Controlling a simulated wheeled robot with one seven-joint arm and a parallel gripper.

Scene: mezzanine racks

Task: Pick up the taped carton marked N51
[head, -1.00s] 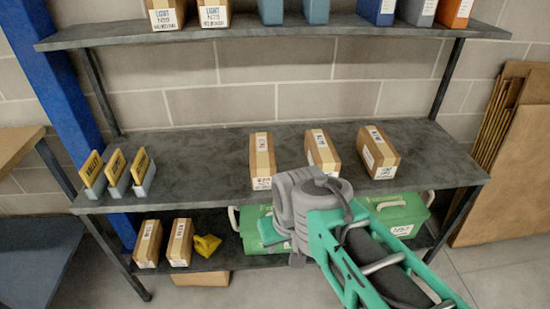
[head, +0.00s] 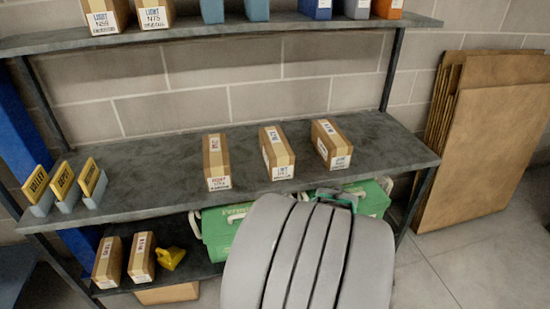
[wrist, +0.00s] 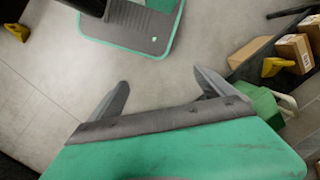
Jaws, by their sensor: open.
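Several taped cartons stand on the rack, and I cannot make out N51 on any of them. Three are on the middle shelf: a left one (head: 217,160), a middle one (head: 276,152) and a right one (head: 331,143). Two more, a left one (head: 108,262) and a right one (head: 142,257), are on the lower shelf. Two on the top shelf (head: 104,14) (head: 152,12) seem to read N59 and N75. My gripper (wrist: 162,79) is open and empty in the wrist view, over bare floor, apart from the cartons (wrist: 294,51) at right. The head view hides its fingers behind my arm.
Green cases (head: 218,232) lie on the lower shelf, partly hidden by my arm. A yellow object (head: 171,257) sits beside the lower cartons. Yellow-signed holders (head: 90,180) stand at the middle shelf's left end. Flat cardboard (head: 480,140) leans on the wall at right.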

